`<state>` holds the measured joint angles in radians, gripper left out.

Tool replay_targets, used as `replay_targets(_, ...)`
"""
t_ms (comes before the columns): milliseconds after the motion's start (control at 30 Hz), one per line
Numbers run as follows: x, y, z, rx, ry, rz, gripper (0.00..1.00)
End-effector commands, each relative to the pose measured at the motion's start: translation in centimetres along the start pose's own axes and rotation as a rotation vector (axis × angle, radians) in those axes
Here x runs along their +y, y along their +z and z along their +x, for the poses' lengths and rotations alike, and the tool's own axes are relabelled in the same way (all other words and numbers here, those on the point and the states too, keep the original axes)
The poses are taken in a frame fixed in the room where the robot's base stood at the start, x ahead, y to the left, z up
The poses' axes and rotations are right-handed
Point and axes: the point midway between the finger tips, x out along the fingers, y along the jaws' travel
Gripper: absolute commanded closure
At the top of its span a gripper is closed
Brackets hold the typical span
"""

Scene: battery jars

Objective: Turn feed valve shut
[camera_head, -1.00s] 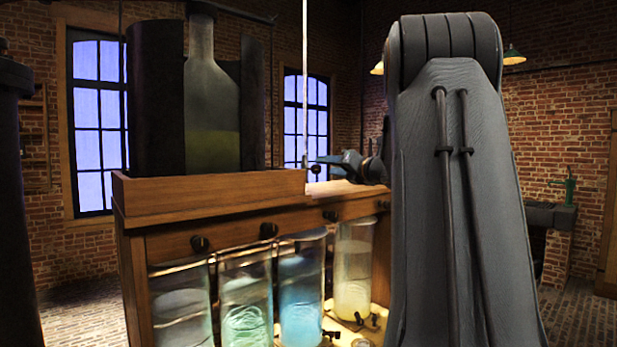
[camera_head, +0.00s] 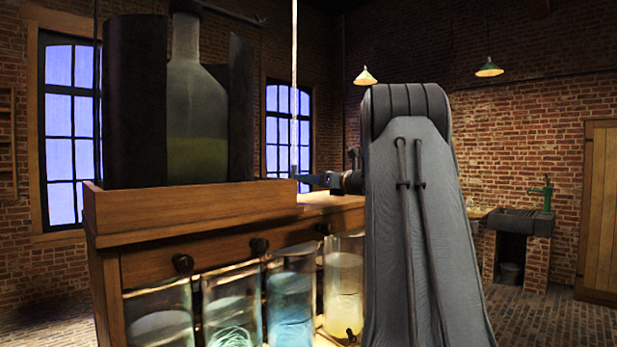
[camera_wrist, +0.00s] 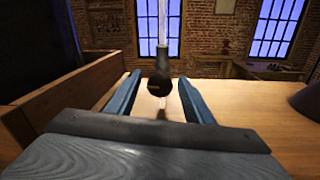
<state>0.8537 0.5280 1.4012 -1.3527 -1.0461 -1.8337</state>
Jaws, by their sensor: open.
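A pale vertical tube (camera_head: 295,85) hangs down behind the wooden trough, and it also shows in the wrist view (camera_wrist: 162,22). At its lower end in the wrist view is a dark, round-ended fitting (camera_wrist: 160,84), which looks like the feed valve. My gripper (camera_wrist: 159,78) is open, with one blue-grey finger on each side of the fitting and gaps visible on both sides. In the head view my gripper (camera_head: 308,179) points left at the tube's lower end. The fitting is too small or hidden there to make out.
A wooden trough (camera_head: 200,208) holds a large bottle (camera_head: 197,115) between dark upright panels. Below it stand glass jars with coloured liquids, including a blue one (camera_head: 292,305) and a yellow one (camera_head: 343,285). Dark knobs (camera_head: 260,246) line the wooden front. Bare wooden top (camera_wrist: 235,120) lies under my gripper.

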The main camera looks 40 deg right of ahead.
Motion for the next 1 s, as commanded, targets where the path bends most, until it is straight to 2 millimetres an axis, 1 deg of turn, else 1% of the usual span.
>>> replay_targets(100, 0.01, 0.00, 0.48, 0.000, 0.000, 0.001, 0.53)
replay_targets(333, 0.00, -0.04, 0.53, 0.000, 0.000, 0.001, 0.53)
replay_targets(567, 0.00, -0.03, 0.51, 0.000, 0.000, 0.001, 0.92)
replay_targets(600, 0.00, -0.03, 0.51, 0.000, 0.000, 0.001, 0.93)
replay_targets(767, 0.01, -0.05, 0.51, -0.001, 0.000, 0.009, 0.93)
replay_targets(1000, 0.00, -0.12, 0.52, -0.007, 0.001, 0.089, 0.93)
